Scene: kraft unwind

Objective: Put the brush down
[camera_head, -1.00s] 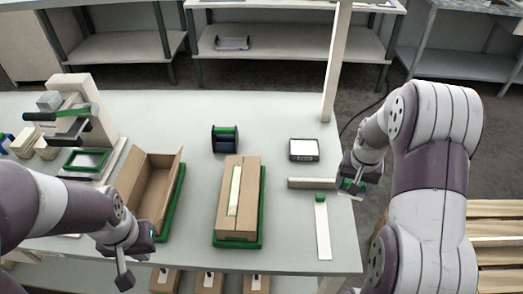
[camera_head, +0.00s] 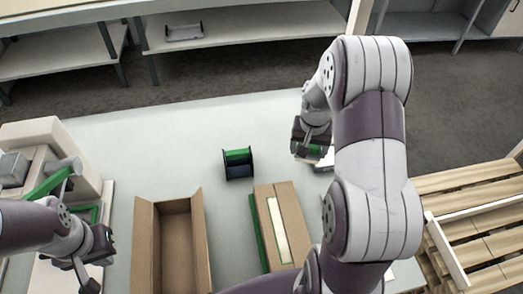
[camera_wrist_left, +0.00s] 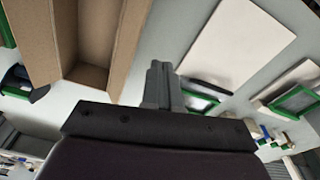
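I cannot make out a brush clearly in any view. My right gripper (camera_head: 308,140) is over the far right of the table, beside a white-topped device (camera_head: 326,160) that it partly covers. A green patch shows at this gripper, but I cannot tell whether it is a held thing or part of the gripper. Its fingertips are hidden. My left gripper (camera_head: 86,276) is at the lower left, left of the open carton (camera_head: 143,245). In the left wrist view its fingers (camera_wrist_left: 160,85) are together with nothing visible between them.
A dark holder with a green top (camera_head: 238,165) stands mid-table. A taped carton (camera_head: 292,222) lies beside the open one. A machine with a green lever (camera_head: 48,184) stands at the left. A wooden pallet (camera_head: 465,180) is at the right. The table's back middle is clear.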

